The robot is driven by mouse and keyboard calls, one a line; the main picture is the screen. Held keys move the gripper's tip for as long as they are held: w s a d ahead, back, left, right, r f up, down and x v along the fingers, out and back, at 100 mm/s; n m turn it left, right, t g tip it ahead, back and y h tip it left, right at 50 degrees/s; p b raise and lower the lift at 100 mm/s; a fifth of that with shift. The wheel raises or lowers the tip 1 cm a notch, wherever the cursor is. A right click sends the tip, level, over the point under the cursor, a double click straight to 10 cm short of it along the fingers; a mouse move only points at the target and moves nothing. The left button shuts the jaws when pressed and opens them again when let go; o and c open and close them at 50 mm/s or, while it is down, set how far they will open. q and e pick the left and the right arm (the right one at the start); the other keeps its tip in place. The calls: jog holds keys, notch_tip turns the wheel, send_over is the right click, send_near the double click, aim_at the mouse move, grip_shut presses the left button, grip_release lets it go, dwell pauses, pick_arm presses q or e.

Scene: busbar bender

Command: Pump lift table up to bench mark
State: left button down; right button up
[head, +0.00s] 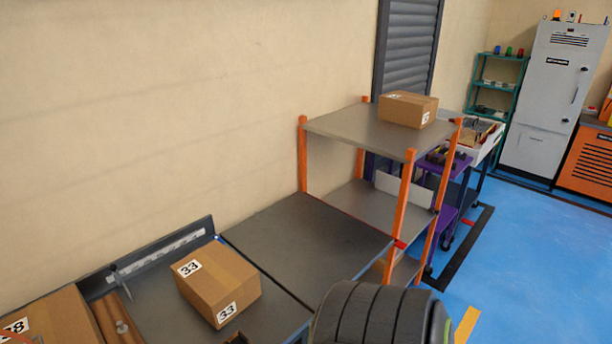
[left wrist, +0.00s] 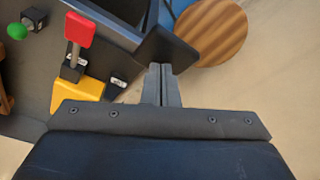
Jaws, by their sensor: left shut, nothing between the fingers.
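A flat dark grey top (head: 310,235) lies between the bench (head: 160,318) and the orange-post shelf rack (head: 403,205); I cannot tell whether it is the lift table. A thin dark line separates it from the bench top. A small red mark (head: 400,244) shows by its far right corner. No pump handle or pedal can be made out for certain. My left gripper (left wrist: 162,72) is shut and empty in the left wrist view. A red-topped lever (left wrist: 79,30) on a yellow base (left wrist: 78,100) stands left of it, apart from the fingers. My right gripper is not in view.
A carton marked 33 (head: 217,282) sits on the bench, with another carton (head: 55,320) at left. One carton (head: 408,109) is on the rack. A round wooden top (left wrist: 212,28) and green ball (left wrist: 17,31) show near the left gripper. Blue floor (head: 540,260) is open at right.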

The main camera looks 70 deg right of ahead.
pick_arm(q)
jog(key=shift+f, duration=0.2)
notch_tip(320, 180, up, 3)
jog(key=p, duration=0.2)
jog(key=shift+p, duration=0.4)
jog(key=shift+r+b, duration=0.2)
jog(key=shift+b, duration=0.1)
jog(key=shift+r, duration=0.4)
jog(key=shift+r, duration=2)
